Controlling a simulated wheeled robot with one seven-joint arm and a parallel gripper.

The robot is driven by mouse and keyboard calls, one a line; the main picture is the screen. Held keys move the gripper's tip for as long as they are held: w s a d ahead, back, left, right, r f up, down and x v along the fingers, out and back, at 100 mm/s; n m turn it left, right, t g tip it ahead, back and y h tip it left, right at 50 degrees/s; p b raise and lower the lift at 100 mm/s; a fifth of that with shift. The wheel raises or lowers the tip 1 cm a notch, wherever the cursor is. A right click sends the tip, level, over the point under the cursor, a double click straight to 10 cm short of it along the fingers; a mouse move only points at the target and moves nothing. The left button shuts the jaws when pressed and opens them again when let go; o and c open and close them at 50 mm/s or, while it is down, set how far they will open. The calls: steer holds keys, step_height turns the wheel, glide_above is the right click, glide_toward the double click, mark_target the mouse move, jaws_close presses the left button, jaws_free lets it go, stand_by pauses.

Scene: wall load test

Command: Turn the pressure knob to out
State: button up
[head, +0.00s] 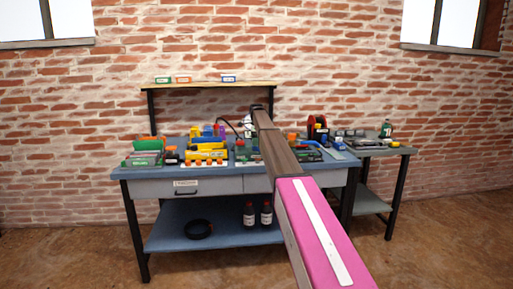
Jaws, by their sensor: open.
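I cannot make out the pressure knob in the head view; the parts on the bench are small and crowded. My arm reaches from the lower right up over the middle of the blue workbench (195,242) and covers part of its top. My gripper cannot be made out beyond the dark far end of the arm. A small white item and a thin dark curved line show just left of the arm's far end; I cannot tell what they are.
Green, yellow, blue and red items crowd the benchtop. A shelf (205,84) with small boxes stands above it. A grey side table (375,150) stands right. The floor in front at left is clear.

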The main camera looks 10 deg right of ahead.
steer(key=shift+f, duration=1.75)
steer(key=c, duration=0.9)
steer(key=shift+n, duration=0.3)
